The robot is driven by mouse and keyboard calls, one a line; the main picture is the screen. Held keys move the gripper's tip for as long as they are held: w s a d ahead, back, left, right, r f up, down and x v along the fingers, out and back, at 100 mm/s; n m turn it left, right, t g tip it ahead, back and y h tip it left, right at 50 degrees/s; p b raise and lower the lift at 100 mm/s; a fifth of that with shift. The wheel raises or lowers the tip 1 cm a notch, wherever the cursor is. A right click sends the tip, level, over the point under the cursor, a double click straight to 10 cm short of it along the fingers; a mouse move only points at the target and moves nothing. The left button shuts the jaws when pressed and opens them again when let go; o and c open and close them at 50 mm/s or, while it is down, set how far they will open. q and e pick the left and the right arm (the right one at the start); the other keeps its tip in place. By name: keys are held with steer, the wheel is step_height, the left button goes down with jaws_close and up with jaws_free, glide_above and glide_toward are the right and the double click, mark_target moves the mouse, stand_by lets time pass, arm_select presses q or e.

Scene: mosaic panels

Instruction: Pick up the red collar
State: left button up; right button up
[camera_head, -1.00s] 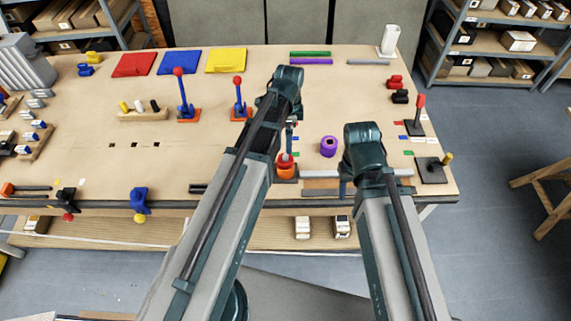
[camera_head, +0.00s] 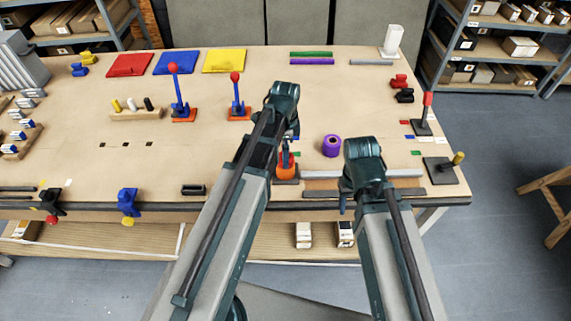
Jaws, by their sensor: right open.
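The orange-red collar (camera_head: 285,166) stands near the table's front edge, on a small dark base. It is the only ring-like red thing I see, and my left arm partly covers it. My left gripper (camera_head: 288,148) points down right at the collar's top. Its fingers are too small and covered to tell whether they are apart or touch the collar. My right gripper (camera_head: 343,203) hangs down, open, at the table's front edge, right of the collar and apart from it.
A purple ring (camera_head: 332,146) stands right of the collar. Grey bars (camera_head: 390,173) lie along the front edge. Blue levers with red knobs (camera_head: 236,95) stand behind to the left.

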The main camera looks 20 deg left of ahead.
arm_select(q)
step_height(320, 180, down, 2)
steer(key=shift+f+b, duration=0.2)
steer(key=shift+b, duration=0.5)
steer(key=shift+r, duration=0.1)
jaws_close()
